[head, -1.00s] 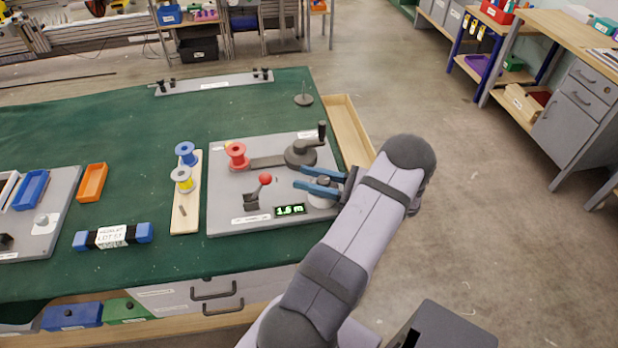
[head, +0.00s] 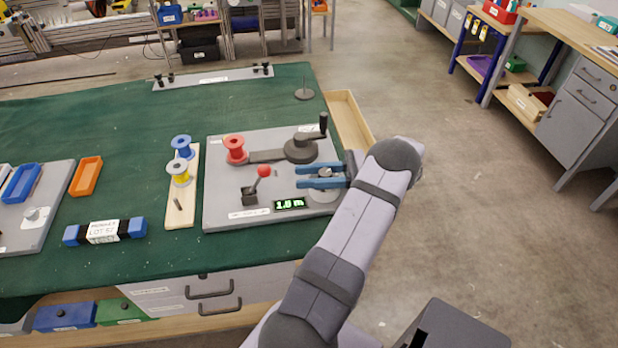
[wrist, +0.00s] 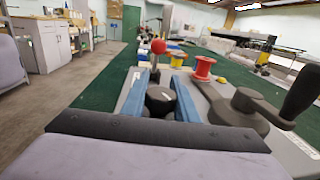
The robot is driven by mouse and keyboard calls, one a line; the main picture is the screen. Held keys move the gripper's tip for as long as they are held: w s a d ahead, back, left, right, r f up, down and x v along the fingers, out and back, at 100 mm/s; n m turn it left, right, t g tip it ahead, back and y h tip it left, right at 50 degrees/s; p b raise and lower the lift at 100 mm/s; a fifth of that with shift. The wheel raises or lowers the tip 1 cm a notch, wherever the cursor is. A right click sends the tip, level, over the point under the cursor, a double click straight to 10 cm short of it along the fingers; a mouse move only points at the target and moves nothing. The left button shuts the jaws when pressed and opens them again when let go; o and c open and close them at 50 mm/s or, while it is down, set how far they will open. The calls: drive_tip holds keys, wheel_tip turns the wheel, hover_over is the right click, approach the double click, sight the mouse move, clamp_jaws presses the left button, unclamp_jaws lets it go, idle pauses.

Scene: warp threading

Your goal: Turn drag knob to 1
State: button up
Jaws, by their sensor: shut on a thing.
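The drag knob (wrist: 160,100) is a dark, round knob on a pale round base at the right side of the grey winder board (head: 222,205). My gripper (head: 300,177) has two blue fingers, which lie on either side of the knob and are shut on it. In the wrist view the fingers (wrist: 160,85) run along both sides of the knob. The base's scale marks are too small or covered to read, so I cannot tell the knob's setting. A green-lit display (head: 289,204) in front reads about 1.8 m, its digits blurred.
A red-ball lever (head: 263,172) stands left of my fingertips. Behind are a crank with an upright dark handle (head: 322,124) and a red spool (head: 235,149). A wooden strip (head: 181,212) with blue and yellow spools lies left. Open green cloth (head: 120,120) lies further back.

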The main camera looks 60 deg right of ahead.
drive_tip(key=shift+r, duration=0.1)
drive_tip(key=o, duration=1.1)
drive_tip(key=shift+c, duration=0.2)
wheel_tip(320, 180, up, 10)
drive_tip(key=p, duration=0.3)
